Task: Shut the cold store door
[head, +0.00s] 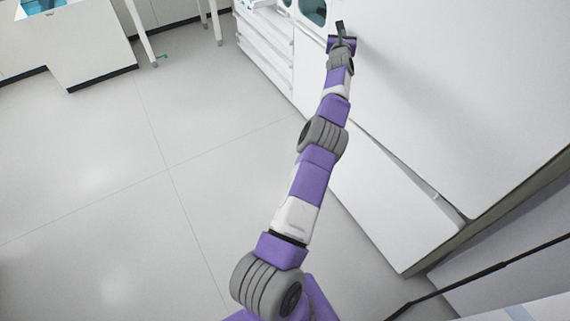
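A large white panel (460,90), which looks like the cold store door, fills the upper right of the head view. A dark, shadowed gap runs along its lower edge, above a lower white face (375,195). I cannot tell how far it stands open. One purple, white and grey arm of mine, seemingly the left, reaches up from the bottom middle. Its gripper (341,28) is at the panel's far left side, small and seen from behind. I cannot tell whether it touches the panel or whether its fingers are apart. My other gripper is out of view.
White drawers or shelves (270,50) and a unit with a round teal window (314,10) stand beyond the gripper. A white bench (75,45) is at the upper left. A thin black bar (470,280) crosses the lower right. The grey tiled floor (110,190) at left is clear.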

